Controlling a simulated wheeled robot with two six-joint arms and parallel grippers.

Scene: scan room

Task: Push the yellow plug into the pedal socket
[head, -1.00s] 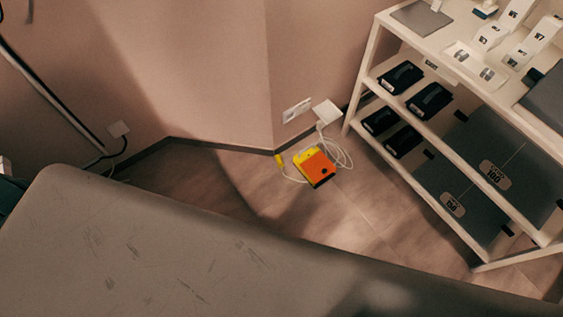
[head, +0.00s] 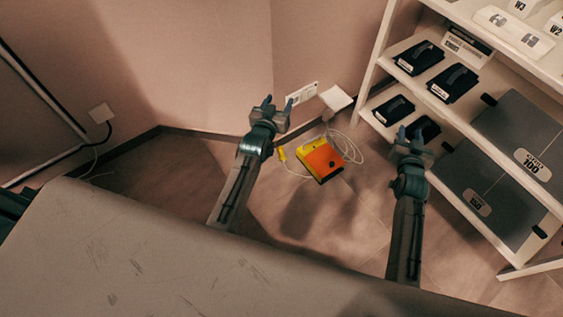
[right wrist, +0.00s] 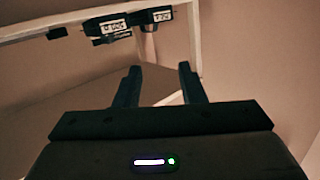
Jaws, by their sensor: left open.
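The yellow plug (head: 282,154) lies on the floor at the end of a thin white cable, just left of the orange and yellow pedal (head: 321,160). A dark round spot shows on the pedal's right side; I cannot tell whether it is the socket. My left gripper (head: 277,105) is open and empty, raised in front of the wall, above and left of the plug in the picture. My right gripper (head: 411,137) is raised in front of the shelf, right of the pedal. Its fingers stand apart with nothing between them in the right wrist view (right wrist: 160,85).
A grey padded couch (head: 130,255) fills the foreground. A white shelf unit (head: 375,60) with dark cases and grey panels stands at right. A wall plate (head: 301,93) and a white box (head: 336,98) are behind the pedal, with loose cable on the floor.

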